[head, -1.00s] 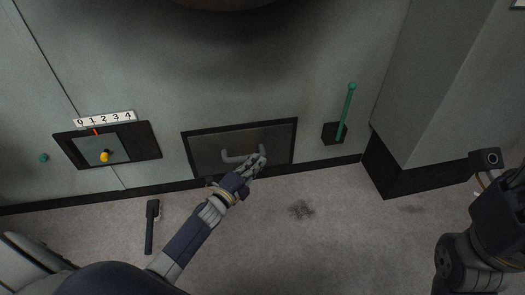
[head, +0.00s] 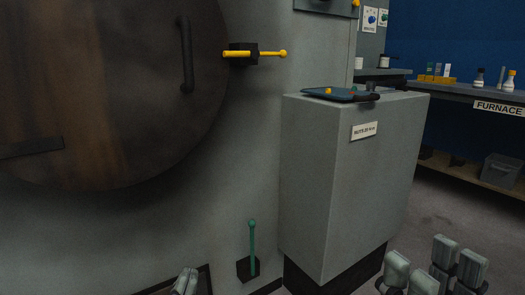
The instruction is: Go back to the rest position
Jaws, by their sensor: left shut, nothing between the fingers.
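My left gripper (head: 185,281) shows at the bottom edge, left of centre, in front of the dark-framed panel (head: 205,283) low on the grey wall. Its grey fingertips are close together, shut and empty; the rest of it is cut off by the frame. My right gripper (head: 435,268) is at the bottom right, in front of the grey cabinet's lower right side. Its pale grey fingers point up and stand apart, open, with nothing seen between them. Its wrist is out of frame.
A green lever (head: 252,245) stands upright near the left gripper. A big round brown door (head: 110,90) with a yellow-handled latch (head: 255,54) fills the left. A grey cabinet (head: 330,180) bears a dark tray (head: 335,95). A bench (head: 455,90) marked FURNACE stands behind, right.

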